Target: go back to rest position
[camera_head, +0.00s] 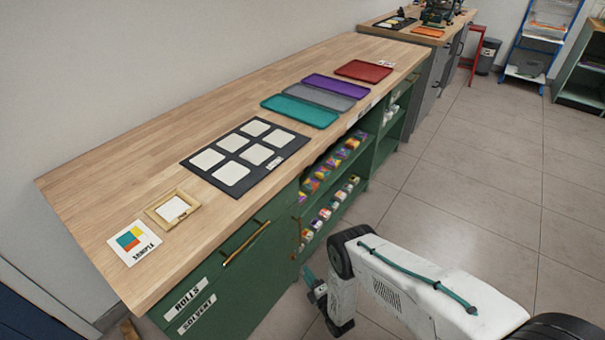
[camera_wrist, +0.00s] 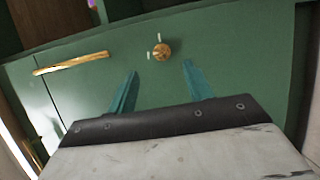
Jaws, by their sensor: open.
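My gripper (camera_head: 310,279) is in front of the green cabinet, low beside its open shelves, with the white arm reaching in from the lower right. In the wrist view my gripper (camera_wrist: 161,68) has its two teal fingers apart, with nothing between them. Beyond the fingertips is a green cabinet front (camera_wrist: 220,65) with a round brass knob (camera_wrist: 162,52) and a brass bar handle (camera_wrist: 70,63). The fingers appear apart from the knob, but the exact gap cannot be told.
The wooden worktop (camera_head: 150,140) holds a sample card (camera_head: 134,242), a small wooden frame (camera_head: 173,208), a black board (camera_head: 245,157) with pale squares, and several coloured trays, one teal (camera_head: 300,110). Shelves below hold small colourful items. The tiled floor (camera_head: 480,190) at right is clear.

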